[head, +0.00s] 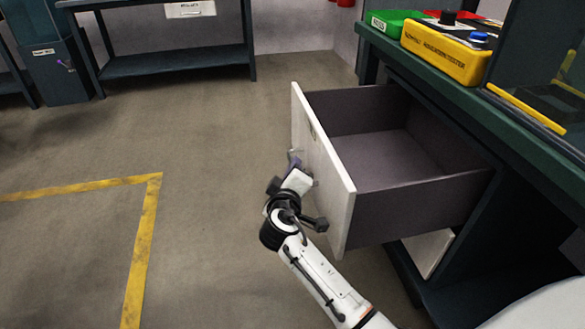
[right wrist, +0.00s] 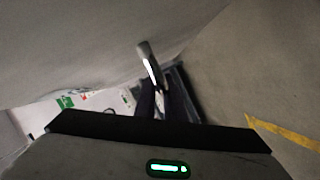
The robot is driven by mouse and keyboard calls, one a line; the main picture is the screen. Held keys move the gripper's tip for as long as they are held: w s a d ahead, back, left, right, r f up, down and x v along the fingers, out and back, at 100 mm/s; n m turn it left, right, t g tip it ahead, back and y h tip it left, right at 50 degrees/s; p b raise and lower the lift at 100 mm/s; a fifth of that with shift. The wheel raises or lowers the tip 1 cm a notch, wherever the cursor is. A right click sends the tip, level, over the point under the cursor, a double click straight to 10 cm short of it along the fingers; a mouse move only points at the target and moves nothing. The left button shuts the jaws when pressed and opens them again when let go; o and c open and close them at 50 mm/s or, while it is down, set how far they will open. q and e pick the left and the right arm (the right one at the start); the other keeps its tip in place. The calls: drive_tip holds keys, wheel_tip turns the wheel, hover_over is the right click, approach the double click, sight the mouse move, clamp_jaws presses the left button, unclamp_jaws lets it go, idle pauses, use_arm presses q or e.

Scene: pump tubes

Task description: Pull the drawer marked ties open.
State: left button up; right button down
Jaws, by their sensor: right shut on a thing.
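The drawer (head: 345,177) stands pulled well out of the dark workbench in the head view, and its inside looks empty. Its white front faces left and carries a small label (head: 311,131), too small to read from here. My right gripper (head: 297,170) is at the outer face of this front, shut on the drawer handle (right wrist: 148,58). The handle shows as a bright metal bar between the dark fingers in the right wrist view, partly hidden by them. My left gripper is not in view.
The workbench (head: 420,72) holds a yellow tester box (head: 447,50) and a green bin (head: 392,22). Another white drawer front (head: 430,250) shows below the open drawer. The floor to the left is clear, with yellow tape (head: 142,245). A dark bench (head: 180,62) stands at the back.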

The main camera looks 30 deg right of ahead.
drive_tip(key=c, duration=1.8)
unclamp_jaws()
drive_tip(key=shift+c, duration=0.2)
drive_tip(key=shift+r, duration=0.15)
wheel_tip(320, 180, up, 2)
drive_tip(key=shift+r+p, duration=0.2)
drive_tip(key=shift+p, duration=0.5)
wheel_tip(320, 180, up, 4)
drive_tip(key=shift+w+f+p, duration=0.15)
drive_tip(key=shift+f+p, duration=0.05)
drive_tip(key=shift+p, duration=0.65)
wheel_tip(320, 180, up, 3)
drive_tip(key=shift+r+p, duration=0.1)
drive_tip(key=shift+p, duration=0.45)
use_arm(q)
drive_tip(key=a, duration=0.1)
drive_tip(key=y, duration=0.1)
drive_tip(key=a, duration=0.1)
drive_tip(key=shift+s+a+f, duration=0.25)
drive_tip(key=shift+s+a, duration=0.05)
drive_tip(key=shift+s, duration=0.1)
use_arm(e)
drive_tip(key=shift+r, duration=0.3)
drive_tip(key=shift+f, duration=0.1)
